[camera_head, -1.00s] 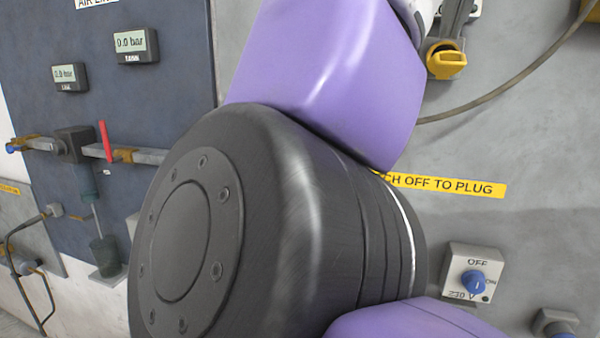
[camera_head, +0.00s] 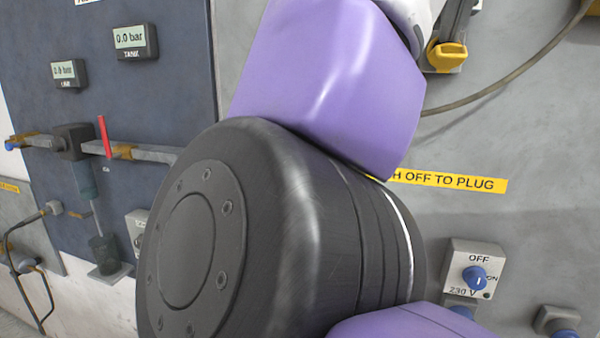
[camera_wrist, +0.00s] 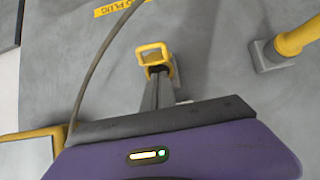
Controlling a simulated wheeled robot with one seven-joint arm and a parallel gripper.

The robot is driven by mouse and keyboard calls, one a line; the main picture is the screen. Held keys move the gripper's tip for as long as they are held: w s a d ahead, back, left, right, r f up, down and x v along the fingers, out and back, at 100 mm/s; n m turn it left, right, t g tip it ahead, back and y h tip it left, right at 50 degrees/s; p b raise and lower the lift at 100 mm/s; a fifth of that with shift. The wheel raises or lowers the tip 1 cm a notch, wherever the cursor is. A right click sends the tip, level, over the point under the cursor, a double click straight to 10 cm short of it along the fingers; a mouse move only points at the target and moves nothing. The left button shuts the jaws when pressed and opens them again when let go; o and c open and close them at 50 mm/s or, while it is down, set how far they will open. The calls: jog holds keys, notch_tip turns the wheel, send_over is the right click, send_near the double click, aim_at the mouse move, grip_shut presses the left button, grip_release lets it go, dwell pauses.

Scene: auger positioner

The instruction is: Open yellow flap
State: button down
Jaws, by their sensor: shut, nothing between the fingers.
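The yellow flap (camera_head: 446,57) is near the top right in the head view, on the grey wall panel. In the wrist view the yellow flap (camera_wrist: 152,52) looks like a small frame with a grey middle, just beyond my fingertips. My gripper (camera_wrist: 158,72) is shut and empty, its narrow grey fingers pointing at the flap's lower edge. The tips overlap the yellow part; whether they touch it I cannot tell. In the head view my gripper (camera_head: 450,38) shows only partly, above the flap, and my arm hides much of the wall.
A grey cable (camera_head: 510,80) curves across the panel near the flap. A yellow pipe (camera_wrist: 296,38) stands to the right in the wrist view. A switch box (camera_head: 473,268) reading OFF sits lower right. A red lever (camera_head: 104,137) is at the left.

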aim_at(449, 51)
jog(key=shift+f+b, duration=1.4)
jog(key=shift+f, duration=0.85)
jog(key=shift+s+a+b, duration=0.4)
jog(key=shift+s, duration=0.85)
jog(key=shift+s+a+b, duration=0.4)
jog(key=shift+s+a, duration=0.05)
jog(key=shift+s, duration=0.85)
jog(key=shift+s+a+b, duration=0.4)
jog(key=shift+s, duration=0.85)
jog(key=shift+d+r, duration=0.1)
jog(key=shift+r, duration=0.05)
